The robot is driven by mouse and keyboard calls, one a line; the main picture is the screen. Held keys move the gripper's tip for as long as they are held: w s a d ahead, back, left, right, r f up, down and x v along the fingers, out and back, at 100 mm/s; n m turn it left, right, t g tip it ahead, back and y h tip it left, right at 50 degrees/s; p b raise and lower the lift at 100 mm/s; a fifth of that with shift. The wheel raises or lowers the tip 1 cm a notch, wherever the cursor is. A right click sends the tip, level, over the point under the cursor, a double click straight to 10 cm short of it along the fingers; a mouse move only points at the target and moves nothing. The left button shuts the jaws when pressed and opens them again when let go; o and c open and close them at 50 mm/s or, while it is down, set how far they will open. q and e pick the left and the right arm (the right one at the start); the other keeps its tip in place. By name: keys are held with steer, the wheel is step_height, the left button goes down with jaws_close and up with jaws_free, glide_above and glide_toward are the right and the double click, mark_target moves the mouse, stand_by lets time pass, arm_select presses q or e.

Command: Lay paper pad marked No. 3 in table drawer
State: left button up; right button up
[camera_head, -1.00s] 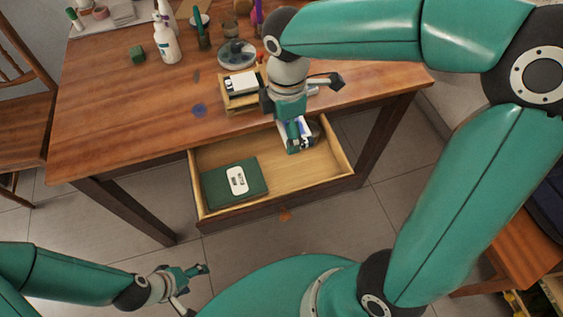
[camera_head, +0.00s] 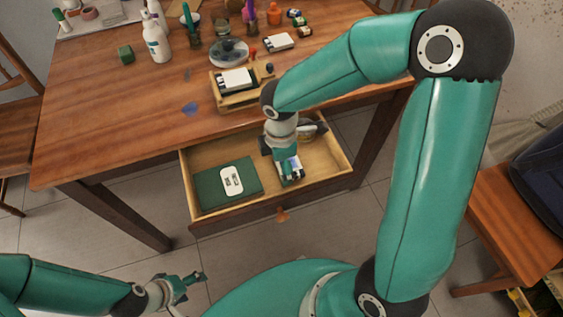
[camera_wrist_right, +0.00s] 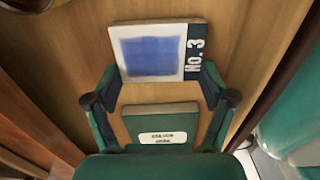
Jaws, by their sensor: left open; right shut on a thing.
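The paper pad marked No. 3 (camera_wrist_right: 155,52) has a blue square on white and a dark band with its label in the right wrist view. In the head view the pad (camera_head: 291,167) shows at the fingertips, inside the open table drawer (camera_head: 262,150). My right gripper (camera_head: 286,165) is shut on the pad, low over the drawer's right half; I cannot tell whether the pad touches the drawer floor. In the right wrist view the fingers of my right gripper (camera_wrist_right: 158,95) stand at both sides of it. My left gripper (camera_head: 190,284) is open and empty, low at the front left, away from the drawer.
A wooden tray with a white pad (camera_head: 238,85) stands on the table above the drawer. A bottle (camera_head: 157,42), a plate (camera_head: 229,51) and pots stand farther back. The table's left front is mostly clear.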

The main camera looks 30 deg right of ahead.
steer(key=o, duration=1)
steer(key=shift+r, duration=0.2)
step_height(320, 180, up, 12)
steer(key=p, duration=0.2)
steer(key=shift+p, duration=0.3)
